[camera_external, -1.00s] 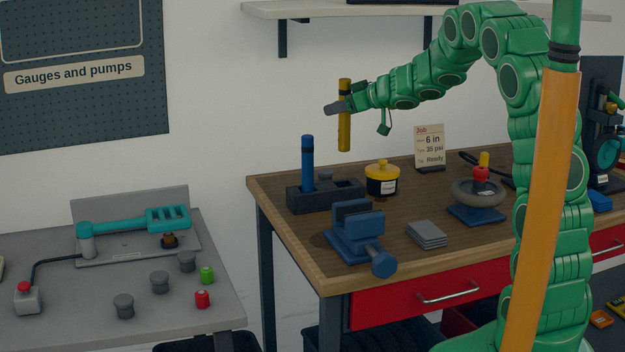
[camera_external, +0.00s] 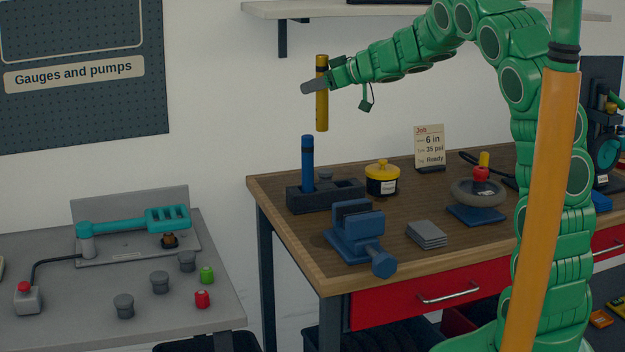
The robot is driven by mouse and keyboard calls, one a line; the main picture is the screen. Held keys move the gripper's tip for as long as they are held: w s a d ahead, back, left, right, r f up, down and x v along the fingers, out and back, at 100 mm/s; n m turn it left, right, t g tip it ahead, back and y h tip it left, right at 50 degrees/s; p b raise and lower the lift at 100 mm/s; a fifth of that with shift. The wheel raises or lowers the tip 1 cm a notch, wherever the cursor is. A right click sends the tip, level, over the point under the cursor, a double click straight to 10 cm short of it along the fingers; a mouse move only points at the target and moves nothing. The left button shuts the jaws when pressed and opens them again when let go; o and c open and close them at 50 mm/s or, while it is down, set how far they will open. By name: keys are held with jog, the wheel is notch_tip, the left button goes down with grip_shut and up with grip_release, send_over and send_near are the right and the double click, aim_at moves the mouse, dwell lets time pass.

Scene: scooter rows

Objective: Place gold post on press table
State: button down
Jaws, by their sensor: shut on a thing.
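My gripper (camera_external: 321,87) is shut on the gold post (camera_external: 322,115), an upright yellow-gold cylinder with a dark band near its top. It hangs in the air above the dark block holder at the left end of the wooden bench. The press table is not labelled; the grey table (camera_external: 60,260) at the left, bearing a teal lever press (camera_external: 140,225), may be it. The post is up and to the right of that table, apart from it.
On the wooden bench (camera_external: 300,245) a blue post (camera_external: 307,160) stands in a dark holder (camera_external: 335,195), near a yellow-lidded jar (camera_external: 382,178) and a blue vise (camera_external: 358,232). The grey table holds several grey knobs, a green cap (camera_external: 207,275), a red cap (camera_external: 202,299) and a red-button box (camera_external: 27,297).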

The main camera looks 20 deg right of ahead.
jog(key=s+a+n+g+y, duration=0.4)
jog(key=s+a+n+g, duration=0.4)
jog(key=s+a, duration=2.55)
notch_tip(320, 180, down, 17)
jog(key=w+a+f, duration=0.9)
jog(key=f, duration=0.3)
jog(key=shift+w+a+f, duration=0.2)
jog(key=shift+a+f, duration=0.05)
jog(key=shift+a, duration=0.15)
jog(key=shift+f, duration=0.1)
